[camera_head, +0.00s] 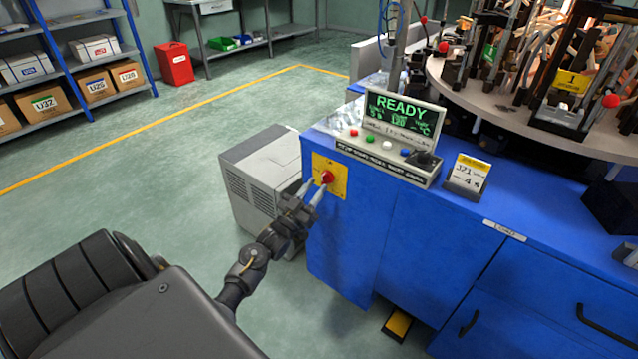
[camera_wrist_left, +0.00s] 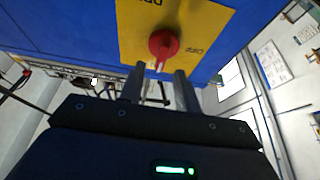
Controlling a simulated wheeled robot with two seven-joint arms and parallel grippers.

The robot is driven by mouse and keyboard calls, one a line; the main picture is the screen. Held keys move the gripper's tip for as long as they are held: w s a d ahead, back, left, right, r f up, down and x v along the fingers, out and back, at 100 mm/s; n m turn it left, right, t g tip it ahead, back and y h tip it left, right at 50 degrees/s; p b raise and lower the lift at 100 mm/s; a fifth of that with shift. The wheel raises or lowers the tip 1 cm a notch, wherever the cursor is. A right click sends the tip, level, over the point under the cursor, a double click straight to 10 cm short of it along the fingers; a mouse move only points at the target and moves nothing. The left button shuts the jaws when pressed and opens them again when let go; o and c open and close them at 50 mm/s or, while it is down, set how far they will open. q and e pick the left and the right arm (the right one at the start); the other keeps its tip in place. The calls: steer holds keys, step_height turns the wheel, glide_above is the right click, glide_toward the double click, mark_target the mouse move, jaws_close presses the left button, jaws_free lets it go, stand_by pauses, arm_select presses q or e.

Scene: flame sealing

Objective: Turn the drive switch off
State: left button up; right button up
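The drive switch is a red rotary knob (camera_head: 327,177) on a yellow plate (camera_head: 339,187), on the left end face of the blue machine cabinet. In the left wrist view the knob (camera_wrist_left: 163,44) is at the top centre, on the yellow plate (camera_wrist_left: 203,22) with partly readable lettering. My left gripper (camera_head: 313,189) points at the knob with its fingers apart. In the wrist view its fingertips (camera_wrist_left: 160,71) lie just below the knob, with a gap between them. I cannot tell whether they touch it. My right gripper is not in view.
A control box with a green "READY" screen (camera_head: 401,115) stands on the blue cabinet (camera_head: 429,232), beside a small sign (camera_head: 467,177). A round turntable (camera_head: 480,98) with fixtures is behind. A grey unit (camera_head: 262,170) stands on the floor left of the cabinet. Floor further left is clear.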

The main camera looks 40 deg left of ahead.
mark_target(325, 179)
arm_select(q)
steer(key=shift+x, duration=1.3)
steer(key=shift+c, duration=0.4)
jaws_close()
